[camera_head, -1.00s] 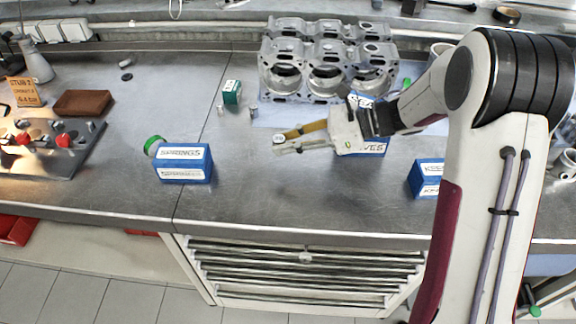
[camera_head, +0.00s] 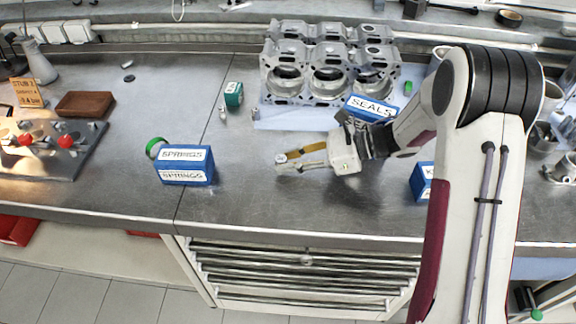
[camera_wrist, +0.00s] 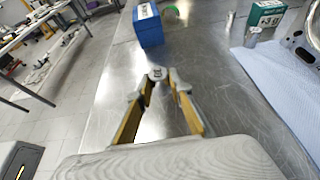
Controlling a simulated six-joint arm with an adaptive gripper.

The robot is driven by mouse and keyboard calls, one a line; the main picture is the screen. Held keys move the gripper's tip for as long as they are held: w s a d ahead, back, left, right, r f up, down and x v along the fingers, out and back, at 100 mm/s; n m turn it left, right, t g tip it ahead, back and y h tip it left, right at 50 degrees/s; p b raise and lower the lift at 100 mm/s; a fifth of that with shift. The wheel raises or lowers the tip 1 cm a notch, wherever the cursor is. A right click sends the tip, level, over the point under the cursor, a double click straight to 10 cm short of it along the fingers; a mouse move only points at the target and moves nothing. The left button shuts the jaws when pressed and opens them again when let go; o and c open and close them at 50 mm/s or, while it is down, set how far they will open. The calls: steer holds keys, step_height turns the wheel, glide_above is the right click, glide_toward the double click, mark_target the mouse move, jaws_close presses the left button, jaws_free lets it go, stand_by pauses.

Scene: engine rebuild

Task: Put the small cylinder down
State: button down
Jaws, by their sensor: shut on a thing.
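My gripper (camera_head: 290,160) is over the bare metal bench, in front of the engine block. Its two yellow-sided fingers are shut on a small grey cylinder (camera_head: 281,158). In the wrist view the cylinder (camera_wrist: 158,73) sits between the fingertips (camera_wrist: 158,82), its round end facing the camera. Its lower part is hidden by the fingers. I cannot tell whether it touches the bench (camera_head: 250,205).
A blue SPRINGS box (camera_head: 186,176) stands to the left. A green box (camera_head: 233,94) and a small metal piece (camera_head: 223,114) are behind. The engine block (camera_head: 325,70) and a blue SEALS box (camera_head: 372,106) are at the back right. The bench front is clear.

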steer(key=shift+f, duration=1.05)
steer(key=shift+f, duration=0.15)
steer(key=c, duration=1.8)
jaws_free()
steer(key=v, duration=0.4)
steer(key=shift+d+r, duration=0.25)
steer(key=shift+d, duration=0.05)
steer(key=shift+d+r, duration=0.15)
steer(key=shift+r, duration=3.4)
